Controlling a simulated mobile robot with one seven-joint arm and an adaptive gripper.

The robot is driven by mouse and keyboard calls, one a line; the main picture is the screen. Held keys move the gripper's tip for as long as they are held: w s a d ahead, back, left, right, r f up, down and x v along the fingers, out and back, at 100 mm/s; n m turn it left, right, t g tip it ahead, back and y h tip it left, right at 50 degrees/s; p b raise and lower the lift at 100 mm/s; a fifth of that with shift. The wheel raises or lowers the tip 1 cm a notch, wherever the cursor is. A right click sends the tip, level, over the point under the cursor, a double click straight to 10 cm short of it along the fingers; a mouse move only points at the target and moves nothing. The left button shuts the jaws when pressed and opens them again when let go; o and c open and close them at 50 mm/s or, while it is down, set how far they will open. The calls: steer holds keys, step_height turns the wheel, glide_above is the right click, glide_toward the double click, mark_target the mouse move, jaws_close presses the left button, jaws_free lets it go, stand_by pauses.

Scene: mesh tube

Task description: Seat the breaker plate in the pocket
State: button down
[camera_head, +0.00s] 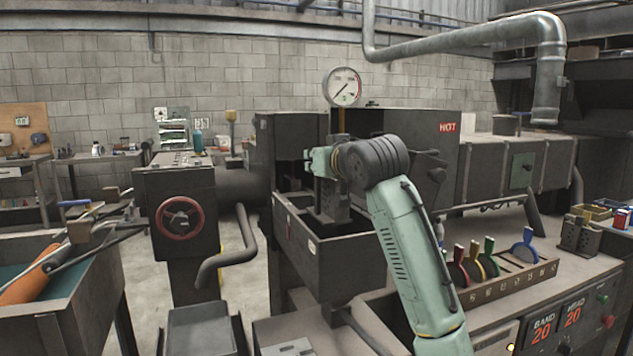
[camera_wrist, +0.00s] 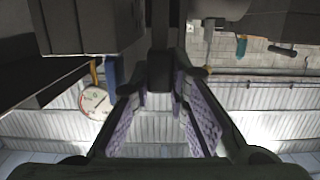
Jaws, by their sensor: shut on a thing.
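My gripper (camera_head: 332,200) hangs in front of the dark machine housing, above the open dark bin (camera_head: 345,268). In the wrist view my gripper (camera_wrist: 163,82) has two fingers with purple ribbed pads, shut on a dark part (camera_wrist: 166,30) near their tips. The part is too dark to make out its shape, and I cannot tell whether it is the breaker plate. In the head view it is hidden or blends with the dark gripper. I cannot make out the pocket in either view.
A dial gauge (camera_head: 342,87) stands above the machine, near my wrist. A housing marked HOT (camera_head: 423,135) is just right of it. A red handwheel (camera_head: 180,219) is at left.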

steer(key=r+p+x, duration=0.2)
steer(key=p+x, duration=0.4)
steer(key=x, duration=0.9)
step_height(320, 180, down, 6)
steer(key=p, duration=0.1)
steer(key=shift+f, duration=0.15)
steer(key=c, duration=2)
jaws_free()
steer(key=shift+w+f, duration=0.1)
steer(key=shift+f, duration=0.15)
steer(key=o, duration=0.5)
steer(key=shift+c, duration=0.2)
steer(key=shift+r, duration=0.15)
